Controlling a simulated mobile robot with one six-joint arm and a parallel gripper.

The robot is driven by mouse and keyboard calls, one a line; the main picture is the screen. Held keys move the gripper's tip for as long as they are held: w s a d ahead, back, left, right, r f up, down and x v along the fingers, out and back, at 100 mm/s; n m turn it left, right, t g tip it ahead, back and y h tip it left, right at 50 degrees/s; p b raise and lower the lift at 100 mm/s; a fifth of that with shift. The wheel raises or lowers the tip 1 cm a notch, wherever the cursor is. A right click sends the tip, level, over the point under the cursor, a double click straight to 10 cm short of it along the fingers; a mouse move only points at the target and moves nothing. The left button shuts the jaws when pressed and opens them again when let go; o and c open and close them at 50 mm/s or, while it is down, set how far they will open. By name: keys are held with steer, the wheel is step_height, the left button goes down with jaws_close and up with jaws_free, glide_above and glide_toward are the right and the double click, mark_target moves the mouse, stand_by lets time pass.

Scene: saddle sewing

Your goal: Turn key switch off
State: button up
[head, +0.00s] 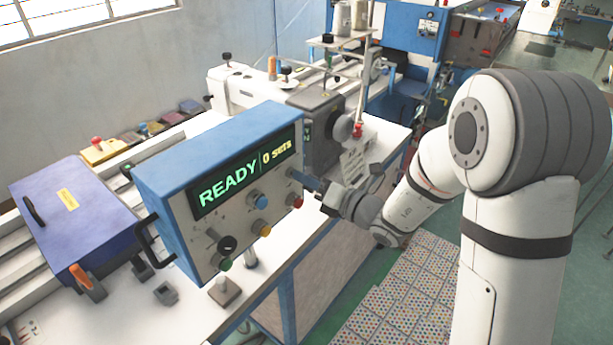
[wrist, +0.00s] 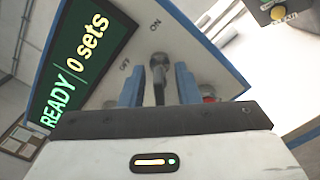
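The key switch (wrist: 159,62) is a dark, narrow knob on the light face of the blue control box (head: 217,134). In the wrist view, ON is printed above it and OFF to its upper left. My gripper (wrist: 157,72) is open, with one blue finger on each side of the key and a visible gap to each. In the head view my gripper (head: 304,181) is at the right end of the panel and hides the key. The display (head: 243,176) is lit and reads READY, 0 sets.
Red (head: 297,200), blue (head: 257,201) and yellow (head: 262,228) buttons and a black knob (head: 227,244) are on the same panel. The red button shows close to the right finger in the wrist view. A sewing machine (head: 315,125) stands behind the box.

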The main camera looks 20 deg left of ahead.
steer(key=shift+w+a, duration=0.1)
steer(key=shift+a, duration=0.2)
jaws_close()
